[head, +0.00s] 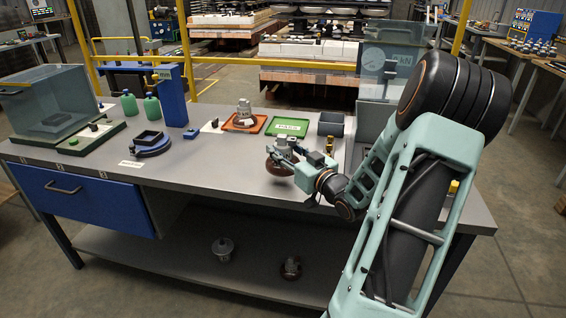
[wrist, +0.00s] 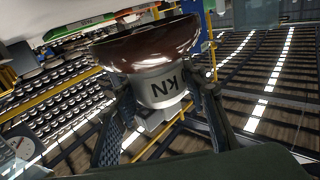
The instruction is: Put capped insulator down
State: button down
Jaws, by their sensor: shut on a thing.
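The capped insulator (head: 281,158) has a brown glazed disc and a grey metal cap. My gripper (head: 296,150) is shut on its cap, near the front middle of the grey workbench (head: 215,180). In the wrist view the insulator (wrist: 145,45) fills the upper middle, with dark lettering on its cap. The fingers of my gripper (wrist: 160,115) stand on either side of that cap. I cannot tell whether the disc touches the bench top.
A green tray (head: 287,126) and an orange tray (head: 240,123) holding another insulator (head: 243,112) lie behind. A grey bin (head: 331,123) stands to their right. The bench between is clear.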

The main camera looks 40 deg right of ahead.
jog(key=shift+f+b, duration=0.3)
jog(key=shift+f, duration=1.4)
jog(key=shift+f, duration=0.1)
jog(key=shift+f, duration=0.1)
jog(key=c, duration=1.2)
grip_release()
jog(key=shift+f, duration=0.1)
